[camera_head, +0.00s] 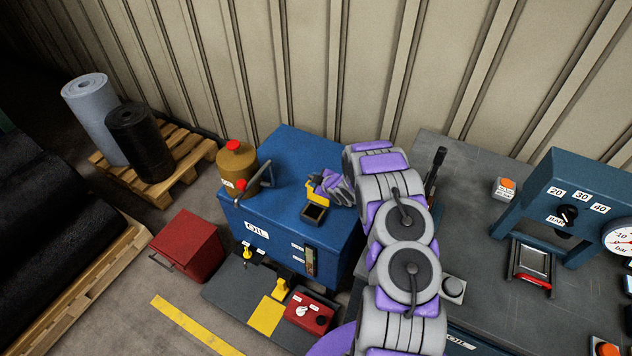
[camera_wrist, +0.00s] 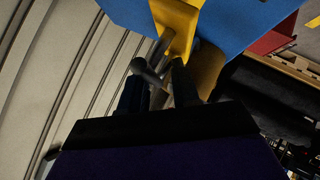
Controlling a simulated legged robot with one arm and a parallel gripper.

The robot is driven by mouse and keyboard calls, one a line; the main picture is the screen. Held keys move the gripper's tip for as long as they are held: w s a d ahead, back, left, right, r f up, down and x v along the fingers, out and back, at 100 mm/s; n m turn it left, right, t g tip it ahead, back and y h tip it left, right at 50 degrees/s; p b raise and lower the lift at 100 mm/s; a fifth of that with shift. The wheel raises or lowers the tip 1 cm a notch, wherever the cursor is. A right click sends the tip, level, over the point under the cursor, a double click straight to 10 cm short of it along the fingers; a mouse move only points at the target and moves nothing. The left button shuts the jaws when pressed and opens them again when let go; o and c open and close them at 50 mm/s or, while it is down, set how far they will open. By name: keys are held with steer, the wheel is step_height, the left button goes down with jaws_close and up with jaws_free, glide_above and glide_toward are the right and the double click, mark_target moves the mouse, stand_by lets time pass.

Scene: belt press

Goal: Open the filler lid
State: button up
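The filler lid (camera_head: 317,196) is a yellow plate on top of the blue oil tank (camera_head: 285,150). It stands tilted up beside the filler neck (camera_head: 314,213), whose dark square mouth shows. My gripper (camera_head: 328,184) is right at the lid, reaching in from the right. In the wrist view the yellow lid (camera_wrist: 178,25) lies just beyond my fingertips (camera_wrist: 160,68). A grey bar and a dark round knob (camera_wrist: 138,65) show by the fingers. I cannot tell whether the fingers grip the bar or only touch it.
A red bin (camera_head: 187,246) is on the floor at left. A grey bench (camera_head: 490,265) with controls lies at right.

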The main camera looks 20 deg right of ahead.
steer(key=shift+s+a+f, duration=0.1)
steer(key=shift+s, duration=0.1)
steer(key=p+v, duration=0.1)
steer(key=v, duration=1.6)
steer(key=shift+d+p, duration=0.25)
steer(key=shift+p, duration=0.05)
